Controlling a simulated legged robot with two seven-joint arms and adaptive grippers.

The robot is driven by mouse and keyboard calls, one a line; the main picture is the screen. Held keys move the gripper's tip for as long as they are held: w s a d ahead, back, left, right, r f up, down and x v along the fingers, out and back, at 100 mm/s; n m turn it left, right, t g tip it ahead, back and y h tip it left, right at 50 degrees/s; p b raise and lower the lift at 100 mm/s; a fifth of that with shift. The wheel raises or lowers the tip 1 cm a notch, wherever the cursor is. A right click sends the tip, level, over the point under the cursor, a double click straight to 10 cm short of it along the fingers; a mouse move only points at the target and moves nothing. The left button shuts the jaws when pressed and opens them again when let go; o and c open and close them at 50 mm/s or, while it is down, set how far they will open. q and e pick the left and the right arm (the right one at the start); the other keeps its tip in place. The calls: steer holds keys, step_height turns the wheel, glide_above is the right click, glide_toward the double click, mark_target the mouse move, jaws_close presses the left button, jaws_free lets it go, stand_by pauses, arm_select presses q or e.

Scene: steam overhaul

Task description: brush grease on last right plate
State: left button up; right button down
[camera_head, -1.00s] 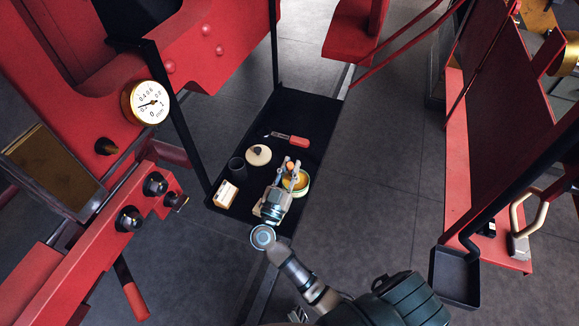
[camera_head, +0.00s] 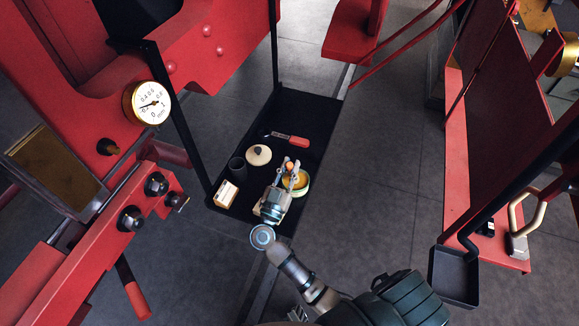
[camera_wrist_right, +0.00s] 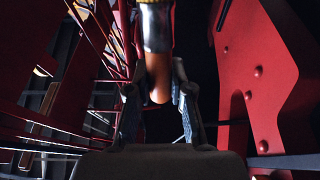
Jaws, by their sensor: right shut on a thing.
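My right gripper (camera_head: 289,174) is over the black tray, beside and partly over a round open tin of yellow grease (camera_head: 301,183). It is shut on a brush. The brush's orange handle end (camera_head: 289,165) shows between the fingers in the head view. In the right wrist view, the brush's orange-brown handle (camera_wrist_right: 159,80) and shiny metal collar (camera_wrist_right: 156,30) stand between the fingers; its far end is cut off at the top. I cannot tell whether the bristles touch grease. I cannot make out which surface is the last right plate. My left gripper is not in view.
The black tray (camera_head: 301,108) also holds a red-handled tool (camera_head: 291,140), a round pale lid (camera_head: 258,155), a dark cup (camera_head: 237,165) and a small box (camera_head: 226,193). Red machinery with a gauge (camera_head: 151,102) stands left. A red bench (camera_head: 457,170) stands right, with floor between.

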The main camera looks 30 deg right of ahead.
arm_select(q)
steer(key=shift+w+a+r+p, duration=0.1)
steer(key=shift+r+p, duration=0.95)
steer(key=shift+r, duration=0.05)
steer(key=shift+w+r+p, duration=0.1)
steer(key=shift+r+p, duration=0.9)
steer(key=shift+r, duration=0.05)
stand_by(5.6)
